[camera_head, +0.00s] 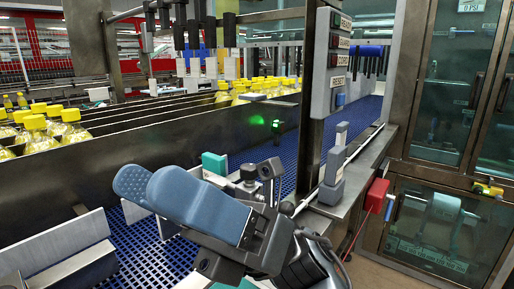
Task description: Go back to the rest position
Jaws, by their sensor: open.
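My gripper (148,184) is in the lower middle of the head view, with its blue-grey padded fingers pointing left over the blue conveyor mesh (135,252). The near finger overlaps the far one, so the gap between them is mostly hidden. The jaws are open and I see nothing held in them. My dark wrist and arm run down to the bottom edge of the picture.
Lane walls (170,126) separate rows of yellow-capped bottles (40,130) at left. A steel post carries a button panel (340,58). A grey sensor block (332,178) and a red box (377,195) sit right of my gripper. Glass-doored cabinets (440,220) stand at right.

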